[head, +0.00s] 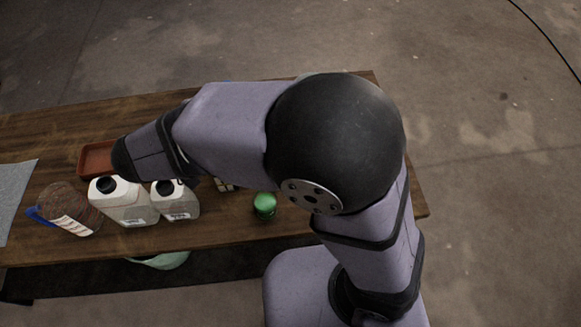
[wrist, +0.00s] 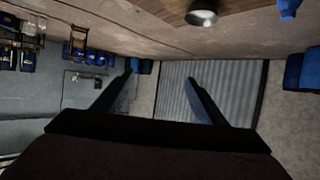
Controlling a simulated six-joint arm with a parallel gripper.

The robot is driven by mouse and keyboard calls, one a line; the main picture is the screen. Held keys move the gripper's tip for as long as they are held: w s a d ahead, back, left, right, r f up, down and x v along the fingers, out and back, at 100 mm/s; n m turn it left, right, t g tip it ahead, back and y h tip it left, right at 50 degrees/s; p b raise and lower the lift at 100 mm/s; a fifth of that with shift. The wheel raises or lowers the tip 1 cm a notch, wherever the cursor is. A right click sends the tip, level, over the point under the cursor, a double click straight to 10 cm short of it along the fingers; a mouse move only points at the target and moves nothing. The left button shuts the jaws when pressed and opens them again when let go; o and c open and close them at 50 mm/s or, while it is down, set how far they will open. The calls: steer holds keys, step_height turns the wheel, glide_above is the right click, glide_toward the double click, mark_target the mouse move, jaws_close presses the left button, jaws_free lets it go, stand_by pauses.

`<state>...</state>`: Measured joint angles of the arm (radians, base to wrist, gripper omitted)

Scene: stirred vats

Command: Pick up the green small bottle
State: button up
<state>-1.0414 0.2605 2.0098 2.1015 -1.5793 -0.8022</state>
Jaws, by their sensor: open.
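The green small bottle (head: 265,206) stands on the wooden table (head: 235,236) in the head view, just left of my arm and near the table's front edge. I see mostly its green top. I cannot make it out in the wrist view. My gripper (wrist: 160,77) shows in the wrist view with its two fingers spread apart and nothing between them. It is hidden in the head view, where my arm reaches left over the table, so its distance to the bottle cannot be told.
Two white jugs (head: 128,208) (head: 176,208), a brown labelled container (head: 70,212) and a reddish tray (head: 96,159) stand left of the bottle. Part of a small patterned object (head: 224,185) shows behind it. The wrist view faces a shuttered door (wrist: 228,83).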

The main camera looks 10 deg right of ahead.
step_height(320, 180, down, 24)
steer(key=f, duration=0.1)
steer(key=shift+r+p+x, duration=0.1)
steer(key=shift+p+x, duration=0.55)
steer(key=shift+x, duration=0.8)
steer(key=shift+r+p+x, duration=0.15)
steer(key=shift+p+x, duration=0.45)
steer(key=shift+x, duration=0.9)
steer(key=shift+w+d+f, duration=0.35)
steer(key=shift+d, duration=0.15)
steer(key=c, duration=1.3)
